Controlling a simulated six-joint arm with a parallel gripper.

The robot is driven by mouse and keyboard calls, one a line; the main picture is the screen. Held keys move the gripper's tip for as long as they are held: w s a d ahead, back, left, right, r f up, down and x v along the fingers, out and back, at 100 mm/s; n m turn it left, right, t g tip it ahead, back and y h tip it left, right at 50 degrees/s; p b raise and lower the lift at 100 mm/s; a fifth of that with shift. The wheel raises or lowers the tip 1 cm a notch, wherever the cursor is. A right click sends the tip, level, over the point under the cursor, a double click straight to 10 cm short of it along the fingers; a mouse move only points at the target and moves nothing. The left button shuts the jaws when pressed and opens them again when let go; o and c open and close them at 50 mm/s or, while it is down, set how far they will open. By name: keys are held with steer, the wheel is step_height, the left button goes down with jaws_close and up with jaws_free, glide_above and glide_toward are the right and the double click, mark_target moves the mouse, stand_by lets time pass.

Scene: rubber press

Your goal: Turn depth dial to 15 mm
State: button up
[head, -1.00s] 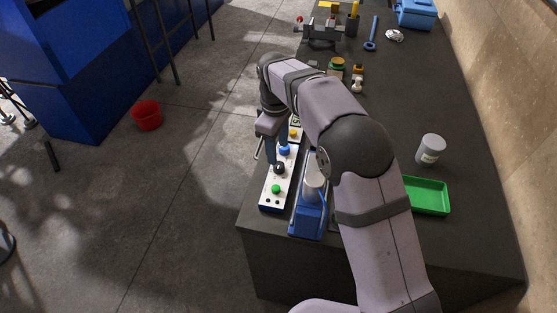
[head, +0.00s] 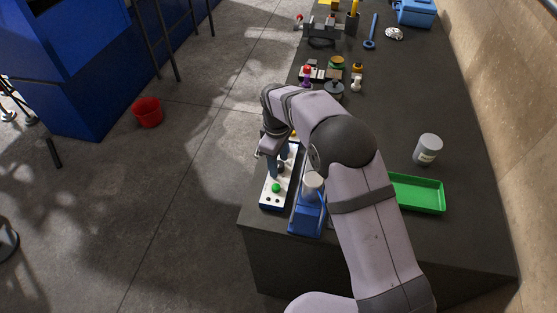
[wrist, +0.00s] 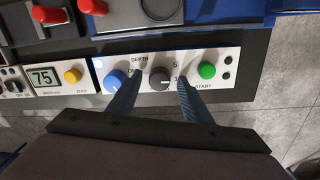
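The depth dial (wrist: 159,79) is a dark grey knob on the white control panel (wrist: 218,57), under the label DEPTH. A white mark shows on it and a 5 is printed to its upper right; its setting is not readable. My gripper (wrist: 159,79) is open, one finger on each side of the dial; I cannot tell whether either touches it. A blue knob (wrist: 116,81) lies left of the left finger. The green START button (wrist: 207,70) lies right of the right finger. In the head view my gripper (head: 276,164) is over the panel (head: 267,200) and hides the dial.
A display reading 75 (wrist: 43,77) and a yellow button (wrist: 72,76) sit left of the panel. Red knobs (wrist: 50,15) are above. A blue press base (head: 306,220) stands beside the panel. A green tray (head: 418,207) and grey jar (head: 428,149) are at the right.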

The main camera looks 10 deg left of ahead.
steer(key=c, duration=0.9)
steer(key=shift+m, duration=0.4)
steer(key=m, duration=0.6)
steer(key=shift+w+a+b, duration=0.1)
steer(key=shift+w+b, duration=0.05)
steer(key=shift+b, duration=0.15)
steer(key=m, duration=0.3)
steer(key=shift+r+m, duration=0.1)
steer(key=shift+m, duration=0.2)
steer(key=shift+w+m, duration=0.1)
steer(key=shift+m, duration=1.7)
